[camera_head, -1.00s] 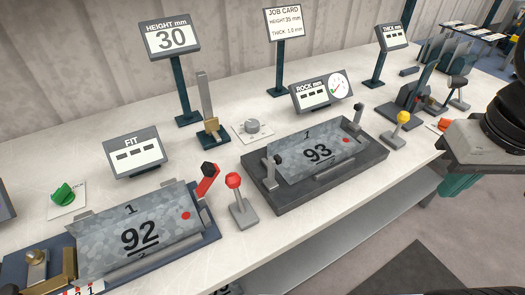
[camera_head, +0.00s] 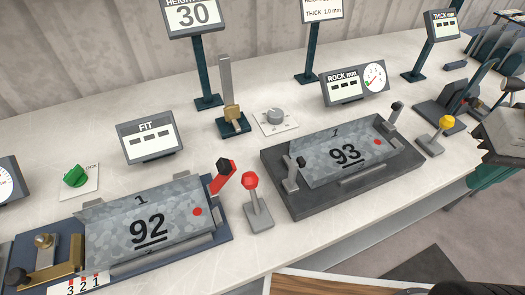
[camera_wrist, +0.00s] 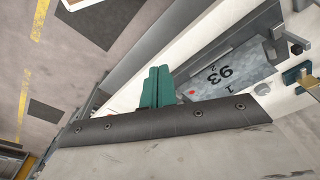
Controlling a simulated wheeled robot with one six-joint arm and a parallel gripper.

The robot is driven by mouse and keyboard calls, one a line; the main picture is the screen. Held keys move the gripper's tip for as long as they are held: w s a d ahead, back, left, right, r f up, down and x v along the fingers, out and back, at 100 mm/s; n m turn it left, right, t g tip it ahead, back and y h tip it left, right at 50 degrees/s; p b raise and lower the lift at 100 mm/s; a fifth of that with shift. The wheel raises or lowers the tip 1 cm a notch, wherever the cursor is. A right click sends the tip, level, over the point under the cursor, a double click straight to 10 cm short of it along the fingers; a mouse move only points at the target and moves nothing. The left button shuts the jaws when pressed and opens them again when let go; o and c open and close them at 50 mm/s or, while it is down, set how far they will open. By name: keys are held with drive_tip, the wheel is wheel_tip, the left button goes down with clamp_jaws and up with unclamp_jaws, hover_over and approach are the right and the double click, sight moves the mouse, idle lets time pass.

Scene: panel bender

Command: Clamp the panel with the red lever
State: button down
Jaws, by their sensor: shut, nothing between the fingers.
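A red-armed lever with a black knob (camera_head: 222,177) stands tilted up at the right end of the blue-based fixture (camera_head: 222,228). The grey panel marked 92 (camera_head: 180,220) lies on that fixture. A second lever with a red ball knob (camera_head: 250,180) stands on a grey foot just right of the fixture. The panel marked 93 (camera_head: 325,172) lies on a dark block farther right; it also shows in the wrist view (camera_wrist: 232,78). My gripper (camera_head: 492,174) is at the right edge, past the bench, far from both red levers. Its green fingers (camera_wrist: 158,72) are shut and empty.
A lever with a yellow knob (camera_head: 446,122) stands right of the dark block (camera_head: 290,200). Behind are the FIT display (camera_head: 150,138), the ROCK display (camera_head: 354,84), a dial (camera_head: 275,116) and a height post (camera_head: 229,95). The bench front strip is clear.

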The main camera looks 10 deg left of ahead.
drive_tip(key=w+a+r+n+g+y, duration=0.25)
drive_tip(key=w+a+n, duration=0.35)
drive_tip(key=w+a, duration=0.65)
drive_tip(key=a+f+n+g, duration=0.1)
drive_tip(key=a+f+g, duration=0.1)
drive_tip(key=a, duration=0.6)
drive_tip(key=w+a+f+n+g+h, duration=0.1)
drive_tip(key=a+n, duration=0.1)
drive_tip(key=a, duration=0.7)
drive_tip(key=shift+w+f+n+g, duration=0.25)
drive_tip(key=shift+f+n+g, duration=0.05)
drive_tip(key=shift+f+g, duration=0.05)
approach(253, 194)
drive_tip(key=w+f, duration=0.2)
drive_tip(key=w+d+f, duration=0.1)
drive_tip(key=w+f, duration=0.2)
drive_tip(key=s, duration=0.1)
drive_tip(key=s+a, duration=0.1)
drive_tip(key=s, duration=0.1)
drive_tip(key=shift+a+f, duration=0.1)
drive_tip(key=shift+s+a, duration=0.2)
drive_tip(key=shift+s, duration=0.15)
